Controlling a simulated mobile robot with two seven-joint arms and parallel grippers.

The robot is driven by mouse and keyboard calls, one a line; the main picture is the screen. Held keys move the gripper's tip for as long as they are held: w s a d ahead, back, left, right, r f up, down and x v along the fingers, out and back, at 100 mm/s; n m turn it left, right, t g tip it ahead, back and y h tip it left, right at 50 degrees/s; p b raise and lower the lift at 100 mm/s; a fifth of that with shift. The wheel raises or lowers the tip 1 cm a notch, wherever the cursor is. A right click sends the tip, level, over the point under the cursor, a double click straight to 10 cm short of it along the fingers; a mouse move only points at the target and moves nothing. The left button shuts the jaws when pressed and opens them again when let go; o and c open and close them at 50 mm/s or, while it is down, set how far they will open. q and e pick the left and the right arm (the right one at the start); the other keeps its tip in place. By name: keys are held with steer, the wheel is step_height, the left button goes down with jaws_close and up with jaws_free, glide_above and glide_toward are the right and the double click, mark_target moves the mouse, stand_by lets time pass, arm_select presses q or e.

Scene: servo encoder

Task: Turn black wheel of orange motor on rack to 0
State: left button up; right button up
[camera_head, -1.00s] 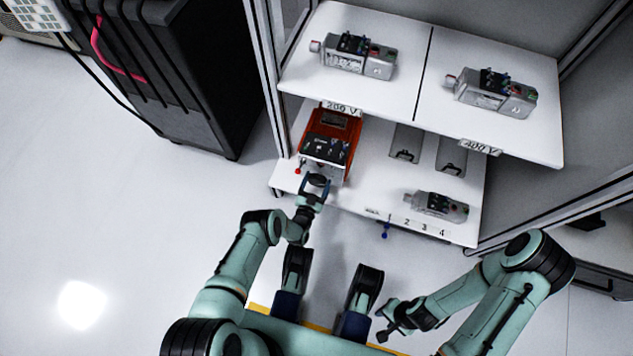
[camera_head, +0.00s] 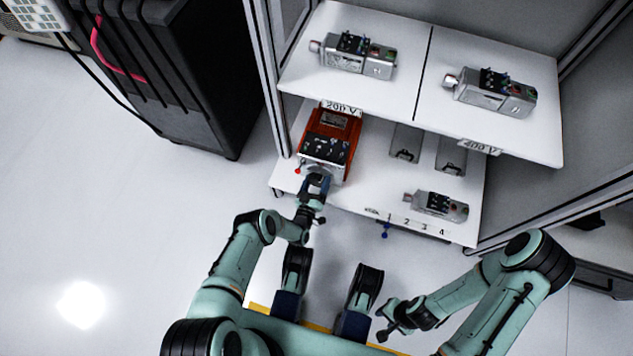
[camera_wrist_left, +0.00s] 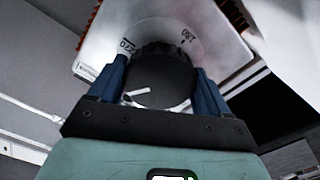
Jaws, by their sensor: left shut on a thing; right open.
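The orange motor (camera_head: 322,139) sits on the lower rack shelf at its left end, its pale front plate facing me. In the left wrist view, its black wheel (camera_wrist_left: 160,78) has a white pointer line at the lower left. Upside-down scale marks beside the wheel seem to read 270 at the left and 180 at the right; the 0 mark is not visible. My left gripper (camera_head: 316,181) is shut on the black wheel, with blue fingers on both sides of it (camera_wrist_left: 160,88). My right gripper (camera_head: 386,325) is open and empty, low and away from the rack.
The rack's upper shelf (camera_head: 420,112) overhangs the motor and holds two grey motors. Another grey motor (camera_head: 440,205) lies on the lower shelf to the right. A small red knob (camera_head: 297,171) is left of the wheel. The floor in front is clear.

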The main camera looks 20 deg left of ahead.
arm_select(q)
steer(key=n, duration=0.6)
steer(key=shift+w, duration=0.1)
steer(key=shift+n, duration=0.3)
stand_by(0.3)
steer(key=o, duration=1)
steer(key=shift+d, duration=0.1)
